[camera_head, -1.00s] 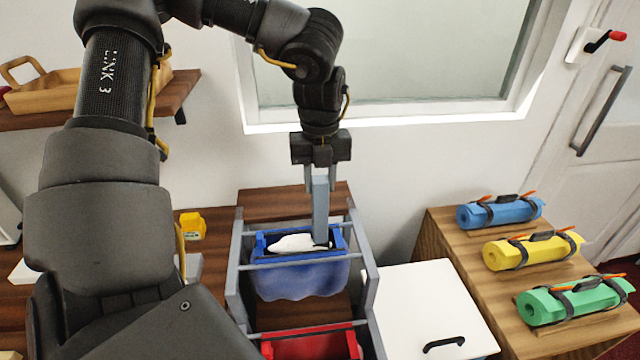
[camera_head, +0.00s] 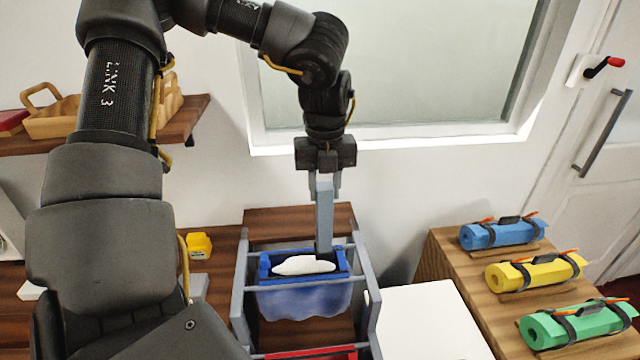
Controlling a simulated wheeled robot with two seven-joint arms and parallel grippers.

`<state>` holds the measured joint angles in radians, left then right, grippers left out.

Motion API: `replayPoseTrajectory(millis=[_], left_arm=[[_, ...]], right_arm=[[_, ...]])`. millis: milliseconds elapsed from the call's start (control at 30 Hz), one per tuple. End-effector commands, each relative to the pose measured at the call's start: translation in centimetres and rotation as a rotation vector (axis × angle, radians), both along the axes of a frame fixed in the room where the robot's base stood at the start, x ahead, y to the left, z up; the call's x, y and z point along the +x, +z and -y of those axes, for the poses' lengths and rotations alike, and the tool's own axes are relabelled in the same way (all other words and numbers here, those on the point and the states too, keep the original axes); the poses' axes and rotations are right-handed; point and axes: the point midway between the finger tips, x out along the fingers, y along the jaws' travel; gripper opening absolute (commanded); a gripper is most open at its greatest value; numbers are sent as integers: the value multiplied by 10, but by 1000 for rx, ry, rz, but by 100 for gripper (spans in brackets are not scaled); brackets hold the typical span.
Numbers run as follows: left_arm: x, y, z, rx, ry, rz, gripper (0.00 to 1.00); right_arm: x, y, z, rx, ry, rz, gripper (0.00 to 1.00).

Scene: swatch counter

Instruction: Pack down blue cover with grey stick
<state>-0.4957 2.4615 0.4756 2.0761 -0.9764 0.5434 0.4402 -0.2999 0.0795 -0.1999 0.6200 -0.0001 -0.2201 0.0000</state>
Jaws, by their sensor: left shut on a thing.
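My left gripper (camera_head: 325,184) is shut on the grey stick (camera_head: 324,220) and holds it upright. The stick's dark lower end is at the right part of the blue cover's opening, beside a white thing (camera_head: 304,265) lying inside. The blue cover (camera_head: 305,301) hangs like a bag with a blue rim in the grey rack (camera_head: 240,290). Whether the stick's tip touches the white thing or the cover I cannot tell. My right gripper is not in view.
A red cover (camera_head: 310,353) shows at the bottom edge. A white panel (camera_head: 430,320) lies right of the rack. Blue (camera_head: 500,233), yellow (camera_head: 535,272) and green (camera_head: 575,325) rolls lie on the wooden counter at right. A yellow item (camera_head: 199,245) stands left of the rack.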

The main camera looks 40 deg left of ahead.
Motion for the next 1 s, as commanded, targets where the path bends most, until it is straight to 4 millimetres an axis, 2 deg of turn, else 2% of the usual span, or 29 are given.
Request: replayPoseTrajectory(millis=[167,267,367,433,500,733,1000], left_arm=[[0,2,0,0,0,0,12],[0,11,-1,-1,5,1,12],[-5,26,-6,-3,23,0,12],[-17,35,-15,-5,64,-2,12],[-30,39,-24,-7,198,-3,12],[-58,35,-43,-5,677,-1,12],[-78,22,-57,-4,1198,0,12]], right_arm=[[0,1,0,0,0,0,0],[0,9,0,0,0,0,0],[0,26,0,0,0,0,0],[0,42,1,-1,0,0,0],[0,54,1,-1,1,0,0],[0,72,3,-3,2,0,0],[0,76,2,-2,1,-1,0]])
